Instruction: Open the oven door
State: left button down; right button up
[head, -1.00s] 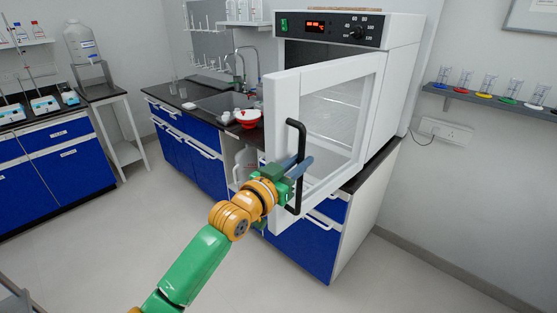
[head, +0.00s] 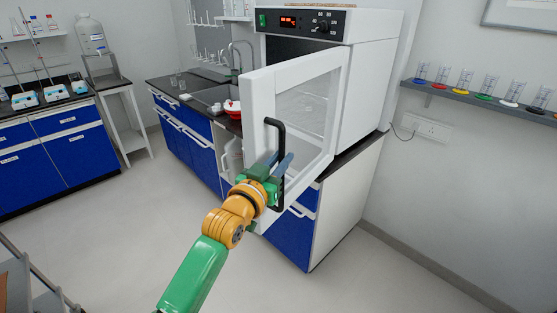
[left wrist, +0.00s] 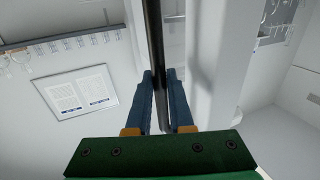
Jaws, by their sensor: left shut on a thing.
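The white oven (head: 368,95) stands on the counter, with a black control panel and lit red digits. Its white-framed glass door (head: 260,98) stands partly open, swung out toward me. A black bar handle (head: 281,140) runs upright on the door's front. My left gripper (head: 283,168) is shut on the handle's lower half. In the left wrist view, the dark handle bar (left wrist: 153,45) passes between the two blue fingers (left wrist: 161,100). My right gripper is in neither view.
The counter with blue cabinets (head: 188,135) runs to the left, with a sink and a red bowl (head: 233,108) partly behind the door. A wall shelf (head: 480,98) with several glass cylinders is at right.

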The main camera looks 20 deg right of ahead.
pick_arm(q)
jog(key=shift+r, duration=0.25)
jog(key=c, duration=1.2)
grip_release()
jog(key=shift+c, duration=0.2)
jog(key=shift+o, duration=0.8)
jog(key=shift+d, duration=0.15)
jog(key=shift+w+d+f, duration=0.1)
jog(key=shift+d+f, duration=0.15)
jog(key=shift+a, duration=0.1)
jog(key=b+v, duration=0.1)
jog(key=v, duration=0.6)
